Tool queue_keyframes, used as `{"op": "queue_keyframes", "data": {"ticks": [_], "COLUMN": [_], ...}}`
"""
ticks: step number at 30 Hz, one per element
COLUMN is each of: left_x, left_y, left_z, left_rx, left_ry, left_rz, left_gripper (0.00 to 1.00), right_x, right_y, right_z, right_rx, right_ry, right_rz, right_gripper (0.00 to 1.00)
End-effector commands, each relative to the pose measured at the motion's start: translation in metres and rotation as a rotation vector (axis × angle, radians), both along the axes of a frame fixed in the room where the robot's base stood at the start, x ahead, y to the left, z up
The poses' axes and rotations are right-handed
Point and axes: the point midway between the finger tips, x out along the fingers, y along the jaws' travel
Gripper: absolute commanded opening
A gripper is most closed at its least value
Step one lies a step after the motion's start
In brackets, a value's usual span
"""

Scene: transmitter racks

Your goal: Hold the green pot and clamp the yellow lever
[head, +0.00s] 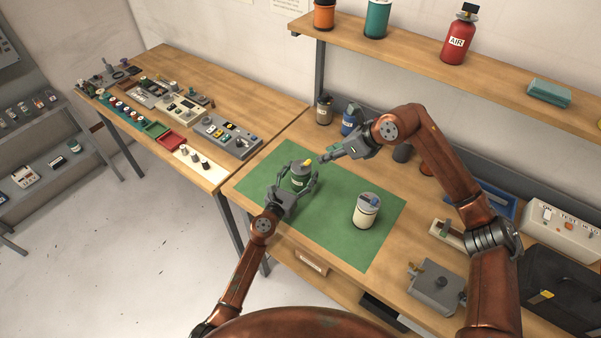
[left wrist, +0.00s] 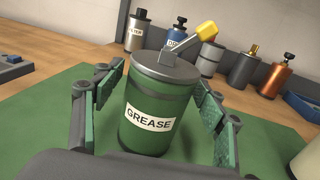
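The green pot (head: 299,184), labelled GREASE, stands upright on the green mat (head: 262,178). It also shows large in the left wrist view (left wrist: 155,108), with a grey lid. The yellow lever (left wrist: 190,42) rises from the lid and slants up to the right; its yellow end shows in the head view (head: 307,162). My left gripper (head: 293,188) is open around the pot, one finger on each side, with narrow gaps visible. My right gripper (head: 322,158) is just right of the lever, apart from it and above the mat. Its finger opening is too small to judge.
A white canister (head: 366,211) stands on the mat to the right. Several bottles and cans line the wall behind, including a blue can (head: 350,120). A grey metal box (head: 437,288) sits at the front right. The mat between pot and canister is clear.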

Motion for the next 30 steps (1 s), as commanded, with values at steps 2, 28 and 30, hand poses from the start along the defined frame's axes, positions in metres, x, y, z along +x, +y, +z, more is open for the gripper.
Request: {"op": "queue_keyframes", "data": {"ticks": [2,28,30], "left_x": [-0.0001,0.0000,-0.0001], "left_y": [0.0003,0.0004,0.0003], "left_z": [-0.0001,0.0000,0.0000], "left_rx": [0.000,0.000,0.000], "left_ry": [0.000,0.000,0.000], "left_rz": [0.000,0.000,0.000], "left_gripper": [0.58,0.13,0.13], "right_x": [0.0000,0.0000,0.0000], "right_y": [0.0002,0.0001,0.0001], "right_z": [0.0000,0.0001,0.0001], "right_rx": [0.000,0.000,0.000], "right_ry": [0.000,0.000,0.000], "right_rz": [0.000,0.000,0.000], "right_gripper": [0.29,0.29,0.29]}}
